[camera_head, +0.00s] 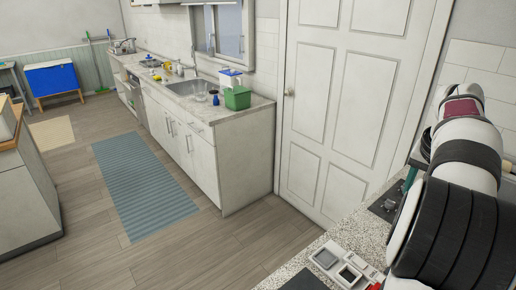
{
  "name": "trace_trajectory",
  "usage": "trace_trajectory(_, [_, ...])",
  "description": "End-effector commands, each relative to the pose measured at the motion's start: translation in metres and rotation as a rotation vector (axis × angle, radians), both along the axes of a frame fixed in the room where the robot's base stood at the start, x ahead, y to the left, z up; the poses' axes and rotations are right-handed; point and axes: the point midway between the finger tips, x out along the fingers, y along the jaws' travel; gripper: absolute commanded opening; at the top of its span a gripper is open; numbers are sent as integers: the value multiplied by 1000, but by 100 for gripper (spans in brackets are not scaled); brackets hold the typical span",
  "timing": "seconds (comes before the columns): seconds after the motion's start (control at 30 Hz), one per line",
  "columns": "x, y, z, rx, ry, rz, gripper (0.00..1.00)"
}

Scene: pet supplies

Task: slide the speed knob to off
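I cannot make out the speed knob for certain. A small white and red device (347,266) with grey square faces lies on the speckled counter at the bottom of the view, partly cut off and partly behind my arm. Whether the knob is on it, and how it is set, I cannot tell. My black and white arm fills the right side. My gripper is not visible.
The speckled counter (318,246) also bears dark flat items near my arm. A white door (345,95) stands behind it. Across the floor is a sink counter (205,115) with a green container (237,98). A blue-grey rug (145,190) lies on open floor.

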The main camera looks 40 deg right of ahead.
Motion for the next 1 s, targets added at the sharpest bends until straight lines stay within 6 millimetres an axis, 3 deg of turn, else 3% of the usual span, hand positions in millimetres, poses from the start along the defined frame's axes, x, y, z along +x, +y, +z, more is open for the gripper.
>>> trace_trajectory(0.03, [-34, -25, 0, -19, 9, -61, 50])
trace_trajectory(0.1, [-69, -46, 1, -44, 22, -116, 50])
trace_trajectory(0.2, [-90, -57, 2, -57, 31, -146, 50])
trace_trajectory(0.37, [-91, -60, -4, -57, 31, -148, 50])
trace_trajectory(0.47, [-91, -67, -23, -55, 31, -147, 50])
trace_trajectory(0.8, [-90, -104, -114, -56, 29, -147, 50])
trace_trajectory(1.0, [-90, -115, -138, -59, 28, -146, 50])
